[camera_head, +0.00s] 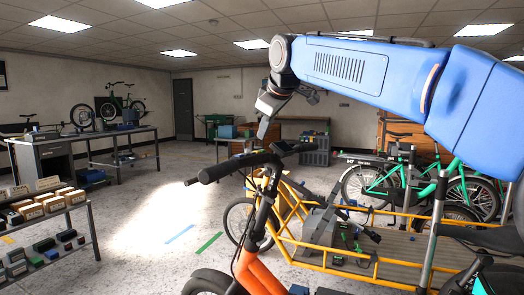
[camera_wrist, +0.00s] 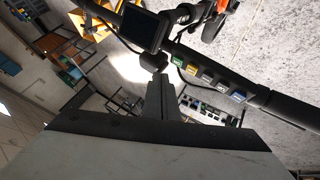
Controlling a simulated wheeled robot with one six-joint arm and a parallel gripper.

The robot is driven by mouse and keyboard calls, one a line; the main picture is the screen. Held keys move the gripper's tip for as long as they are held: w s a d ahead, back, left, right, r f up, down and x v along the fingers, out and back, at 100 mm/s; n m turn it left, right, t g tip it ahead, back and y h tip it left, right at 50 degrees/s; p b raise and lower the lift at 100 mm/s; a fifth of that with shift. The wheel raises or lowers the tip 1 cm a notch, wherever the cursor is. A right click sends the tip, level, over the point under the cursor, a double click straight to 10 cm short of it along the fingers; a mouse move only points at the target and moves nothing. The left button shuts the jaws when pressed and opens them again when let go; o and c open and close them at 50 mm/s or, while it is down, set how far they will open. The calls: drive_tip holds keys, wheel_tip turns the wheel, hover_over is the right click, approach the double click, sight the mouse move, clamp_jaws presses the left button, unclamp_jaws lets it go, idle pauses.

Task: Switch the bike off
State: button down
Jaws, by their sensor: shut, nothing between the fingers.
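The orange cargo bike (camera_head: 262,275) stands in front of me, with its black handlebar (camera_head: 235,167) below my gripper (camera_head: 262,133). A dark display (camera_head: 292,148) sits on the handlebar. In the wrist view the display (camera_wrist: 145,28) looks blank, and a row of small coloured buttons runs along the bar beside it. I see a green button (camera_wrist: 177,60), a pale yellow one (camera_wrist: 191,69), darker ones between, and a blue button (camera_wrist: 237,96) at the far end. My gripper is shut and empty; in the wrist view its fingers (camera_wrist: 161,84) point toward the bar near the green button. Contact cannot be told.
The bike's yellow cargo frame (camera_head: 335,255) extends right, with grey gear on its deck. Green bikes (camera_head: 425,180) stand behind it. A shelf with boxes (camera_head: 45,208) is at left, and a workbench (camera_head: 90,140) is behind.

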drive_tip(key=shift+w+r, duration=0.1)
drive_tip(key=shift+r, duration=2)
drive_tip(key=s+d+f+m+g+h, duration=0.1)
drive_tip(key=s+d+f+m, duration=0.2)
drive_tip(key=s+d+f, duration=0.7)
drive_tip(key=s+d+f+m+h, duration=0.1)
drive_tip(key=s+d+f+m, duration=0.3)
drive_tip(key=s+d+f, duration=0.6)
drive_tip(key=s+d+f+m, duration=0.2)
drive_tip(key=s+d+f, duration=0.2)
drive_tip(key=s+f, duration=0.2)
drive_tip(key=s+d+f+m+g+h, duration=0.1)
drive_tip(key=s+d+f, duration=0.3)
drive_tip(key=f, duration=0.6)
drive_tip(key=s+d+f+m+g, duration=0.1)
drive_tip(key=s+d+f+m, duration=0.2)
drive_tip(key=s+f, duration=0.5)
drive_tip(key=shift+s+d+f+h, duration=0.25)
drive_tip(key=shift+s+d+h, duration=0.1)
drive_tip(key=shift+d, duration=0.15)
drive_tip(key=shift+a, duration=0.1)
